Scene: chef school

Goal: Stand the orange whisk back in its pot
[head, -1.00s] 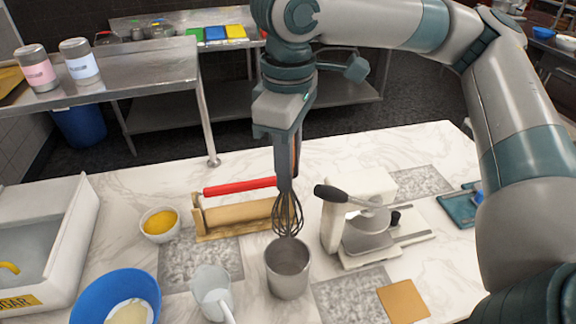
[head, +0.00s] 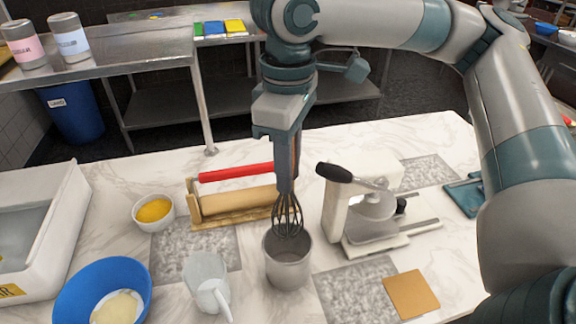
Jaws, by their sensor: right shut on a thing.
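The whisk (head: 288,214) hangs upright, its dark wire loops pointing down; its handle is mostly hidden between the fingers. My right gripper (head: 286,178) is shut on the handle. The grey metal pot (head: 289,268) stands on the marble counter right below. The lower end of the loops overlaps the pot's mouth in the head view, and the tip appears at or just inside the opening. My left gripper is not in view.
A press with a black-knobbed lever (head: 372,215) stands close right of the pot. A wooden stand with a red rolling pin (head: 235,172) is behind left. A clear jug (head: 207,280), a blue bowl (head: 75,295) and a small bowl of yellow food (head: 154,211) are left.

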